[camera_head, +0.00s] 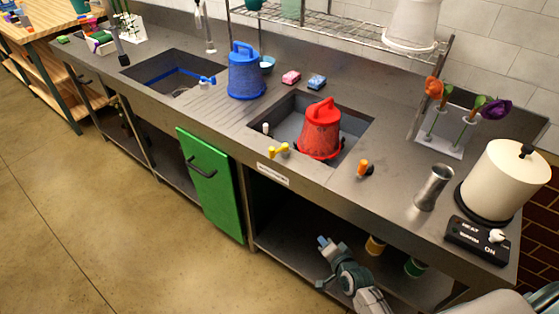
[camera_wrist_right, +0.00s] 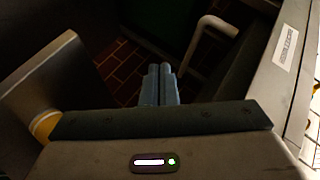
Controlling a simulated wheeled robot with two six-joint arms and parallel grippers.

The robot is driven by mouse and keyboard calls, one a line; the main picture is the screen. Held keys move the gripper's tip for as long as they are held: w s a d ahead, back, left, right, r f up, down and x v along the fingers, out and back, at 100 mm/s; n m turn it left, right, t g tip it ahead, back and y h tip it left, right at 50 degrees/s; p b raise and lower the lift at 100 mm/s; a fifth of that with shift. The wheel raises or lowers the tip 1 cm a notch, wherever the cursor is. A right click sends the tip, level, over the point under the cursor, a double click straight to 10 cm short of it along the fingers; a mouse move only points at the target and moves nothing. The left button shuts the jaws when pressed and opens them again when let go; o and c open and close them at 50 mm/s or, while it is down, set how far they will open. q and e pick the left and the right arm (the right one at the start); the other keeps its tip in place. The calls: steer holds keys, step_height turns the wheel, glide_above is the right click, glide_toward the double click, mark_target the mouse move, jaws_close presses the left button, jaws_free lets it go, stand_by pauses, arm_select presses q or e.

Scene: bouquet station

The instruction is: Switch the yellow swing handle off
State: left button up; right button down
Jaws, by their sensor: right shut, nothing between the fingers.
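The yellow swing handle (camera_head: 278,151) sits on the front rim of the right sink (camera_head: 285,105), left of the red watering can (camera_head: 320,130). It is small, and its exact setting cannot be read. My right gripper (camera_head: 322,241) is low in front of the counter, below and to the right of the handle, clear of it. Its fingers (camera_wrist_right: 159,84) are together and empty in the right wrist view, over dark space and brick-patterned floor. The yellow handle cannot be made out in that view. My left gripper is not in view.
An orange-topped knob (camera_head: 363,168), a metal vase (camera_head: 434,187) and a heat switch box (camera_head: 477,240) stand along the counter's right front. A green door (camera_head: 211,185) hangs below the left part. Yellow (camera_head: 375,245) and green (camera_head: 414,267) containers are on the lower shelf.

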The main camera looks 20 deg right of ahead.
steer(key=w+a+r+m+t+y, duration=0.1)
steer(key=w+a+r+m+t, duration=0.1)
steer(key=r, duration=1)
steer(key=w+a+r+m+t+y+b, duration=0.1)
steer(key=w+a+r+m+t, duration=0.1)
steer(key=r, duration=1)
steer(key=shift+w+r+t+y, duration=0.2)
steer(key=shift+r+t+y, duration=0.15)
steer(key=shift+t, duration=0.25)
steer(key=shift+a, duration=0.1)
steer(key=w+a, duration=0.1)
steer(key=w, duration=0.3)
steer(key=w+a+p, duration=0.1)
steer(key=w+a, duration=0.1)
steer(key=w, duration=0.2)
steer(key=w+a, duration=0.2)
steer(key=w, duration=0.2)
steer(key=shift+a, duration=0.1)
steer(key=shift+p, duration=0.3)
